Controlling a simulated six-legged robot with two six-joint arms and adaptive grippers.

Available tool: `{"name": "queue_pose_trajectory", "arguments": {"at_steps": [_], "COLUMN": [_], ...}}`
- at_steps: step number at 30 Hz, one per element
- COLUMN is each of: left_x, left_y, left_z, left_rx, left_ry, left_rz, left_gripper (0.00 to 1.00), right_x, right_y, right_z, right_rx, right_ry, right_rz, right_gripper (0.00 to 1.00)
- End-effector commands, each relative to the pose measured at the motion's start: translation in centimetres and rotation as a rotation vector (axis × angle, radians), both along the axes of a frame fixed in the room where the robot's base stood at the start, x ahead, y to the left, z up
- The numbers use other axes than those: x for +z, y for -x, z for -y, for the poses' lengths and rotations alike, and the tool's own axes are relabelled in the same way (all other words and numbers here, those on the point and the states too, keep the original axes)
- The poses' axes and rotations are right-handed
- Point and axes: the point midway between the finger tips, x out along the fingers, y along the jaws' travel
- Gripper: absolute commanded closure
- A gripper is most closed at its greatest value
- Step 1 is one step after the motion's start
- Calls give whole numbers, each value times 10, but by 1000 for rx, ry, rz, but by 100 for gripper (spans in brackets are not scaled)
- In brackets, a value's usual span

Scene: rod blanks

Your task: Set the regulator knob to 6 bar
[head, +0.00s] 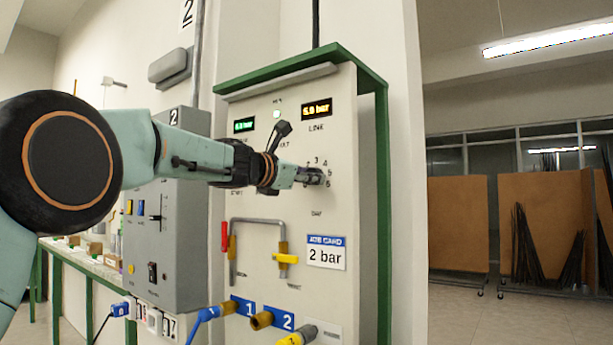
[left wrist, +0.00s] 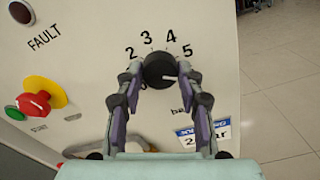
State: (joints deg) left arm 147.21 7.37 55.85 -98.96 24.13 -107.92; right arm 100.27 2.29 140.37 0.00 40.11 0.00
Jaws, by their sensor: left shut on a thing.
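The black regulator knob (head: 318,177) sits on the pale panel (head: 262,205), with a number scale around it. In the left wrist view the knob (left wrist: 159,69) shows a white mark pointing right, below the 5. The numbers 2 to 5 are readable there; the place past 5 is hidden by a finger. My left gripper (head: 305,176) is shut on the knob, with one finger on each side of it, as the left wrist view (left wrist: 160,77) shows. The amber LINE display (head: 316,111) seems to read 5.9 bar. My right gripper is not in view.
A job card (head: 326,252) reading 2 bar is below the knob. A yellow-handled valve (head: 285,259) and pipe are at lower left. The left wrist view shows a red knob on yellow (left wrist: 37,103). A grey box (head: 180,240) stands left of the panel.

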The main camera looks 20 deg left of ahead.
Motion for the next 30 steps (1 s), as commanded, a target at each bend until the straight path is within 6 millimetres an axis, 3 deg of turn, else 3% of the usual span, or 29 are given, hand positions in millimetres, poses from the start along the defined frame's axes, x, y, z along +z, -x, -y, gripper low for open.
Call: {"name": "queue_pose_trajectory", "arguments": {"at_steps": [1,2,9,20,30], "left_x": [0,0,1,1,3], "left_y": [0,0,0,1,32], "left_z": [0,0,0,-1,-12], "left_rx": [0,0,1,0,2], "left_ry": [-3,-3,0,1,4], "left_rz": [1,1,2,2,3], "left_gripper": [94,62,41,40,40], "right_x": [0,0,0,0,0], "right_y": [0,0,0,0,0], "right_z": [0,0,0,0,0], "right_rx": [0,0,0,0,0], "right_ry": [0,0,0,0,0], "right_rz": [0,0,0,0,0], "right_gripper": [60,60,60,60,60]}}
